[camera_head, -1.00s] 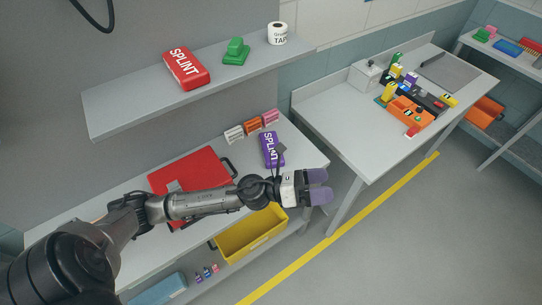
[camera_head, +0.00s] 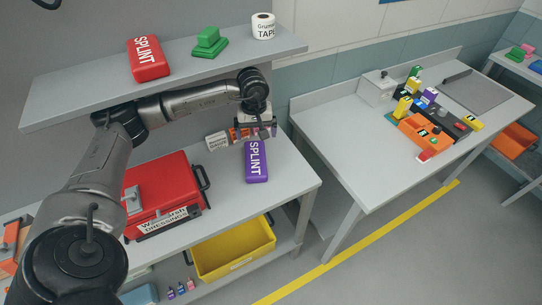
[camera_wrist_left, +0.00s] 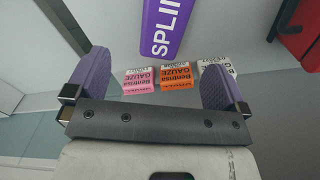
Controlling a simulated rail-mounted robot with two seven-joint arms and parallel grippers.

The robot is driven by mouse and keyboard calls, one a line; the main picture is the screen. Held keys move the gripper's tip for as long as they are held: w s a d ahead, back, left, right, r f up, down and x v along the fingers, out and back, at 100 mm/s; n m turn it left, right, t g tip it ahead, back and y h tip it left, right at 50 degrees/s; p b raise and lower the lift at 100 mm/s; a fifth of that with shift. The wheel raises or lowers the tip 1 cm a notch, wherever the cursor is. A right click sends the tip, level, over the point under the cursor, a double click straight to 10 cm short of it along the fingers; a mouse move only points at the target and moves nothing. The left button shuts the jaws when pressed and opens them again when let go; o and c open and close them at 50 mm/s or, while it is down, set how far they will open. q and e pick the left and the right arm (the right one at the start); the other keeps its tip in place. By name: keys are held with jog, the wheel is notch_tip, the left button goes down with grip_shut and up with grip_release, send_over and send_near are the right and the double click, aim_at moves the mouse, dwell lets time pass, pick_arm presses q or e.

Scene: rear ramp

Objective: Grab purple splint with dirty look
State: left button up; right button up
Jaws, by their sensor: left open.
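The purple splint pack (camera_head: 257,162) lies on the lower table near its right end, with white SPLINT lettering. No dirt can be made out on it. It also shows at the top of the left wrist view (camera_wrist_left: 165,28), beyond the fingers. My left gripper (camera_head: 256,127) hangs under the shelf, above the table at the far end of the splint, partly hiding the gauze boxes. Its purple fingers are spread and empty in the left wrist view (camera_wrist_left: 153,72), not touching the splint. My right gripper is not in view.
The shelf (camera_head: 80,97) above holds a red splint pack (camera_head: 148,58), a green block (camera_head: 209,42) and a tape roll (camera_head: 263,27). Gauze boxes (camera_wrist_left: 176,78) stand behind the splint. A red case (camera_head: 160,190) is left of it. A yellow bin (camera_head: 233,250) sits below.

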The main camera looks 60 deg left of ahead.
pick_arm(q)
jog(key=f, duration=0.2)
send_over(255, 157)
jog(key=f, duration=0.5)
jog(key=shift+d+f, duration=0.15)
jog(key=shift+d, duration=0.1)
jog(key=shift+w+f+b, duration=0.15)
jog(key=shift+f+b, duration=0.15)
jog(key=shift+f, duration=0.35)
jog(key=shift+s+a+f, duration=0.1)
jog(key=shift+f, duration=1.25)
jog(key=shift+s+f, duration=0.1)
jog(key=shift+f, duration=1.2)
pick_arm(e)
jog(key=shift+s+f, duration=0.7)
pick_arm(q)
jog(key=shift+c, duration=0.4)
jog(key=c, duration=0.8)
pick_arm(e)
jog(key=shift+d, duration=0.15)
